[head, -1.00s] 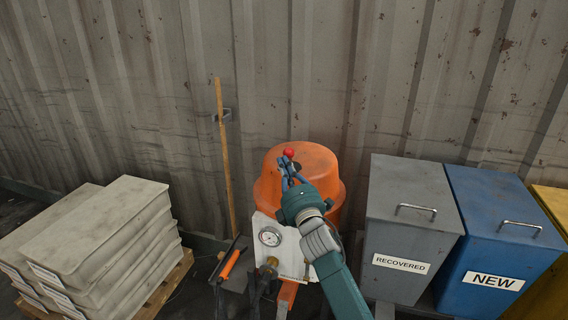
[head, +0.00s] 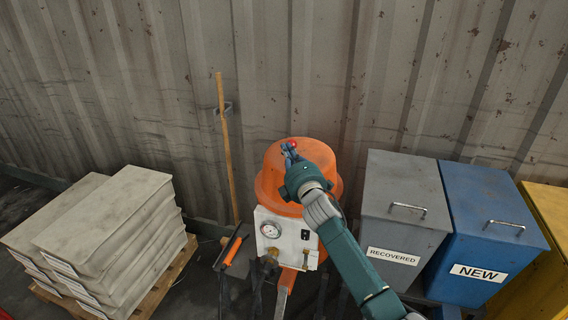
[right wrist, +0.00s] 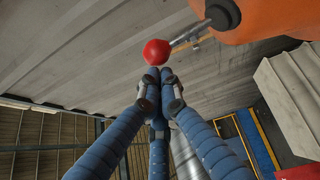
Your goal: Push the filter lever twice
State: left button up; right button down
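The filter lever is a rod with a red ball knob (head: 293,144) at the top of the orange filter tank (head: 318,158). In the right wrist view the red knob (right wrist: 157,52) sits on the end of a metal rod (right wrist: 190,36) coming from the orange body (right wrist: 270,18). My right gripper (head: 289,150) is at the knob and partly covers it in the head view. In the right wrist view its blue fingers (right wrist: 159,74) meet at the tips just under the knob; I cannot tell whether they touch it. My left gripper is not in view.
A white panel with a gauge (head: 271,230) is on the tank's front. Grey (head: 404,190) and blue (head: 490,205) lidded bins stand to the right, stacked grey slabs (head: 105,228) on a pallet to the left. A corrugated wall (head: 420,80) closes the back.

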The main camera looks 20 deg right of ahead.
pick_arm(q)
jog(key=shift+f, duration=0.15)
pick_arm(e)
jog(key=shift+w+d+r, duration=0.45)
jog(key=shift+w+d, duration=0.05)
jog(key=shift+w, duration=0.2)
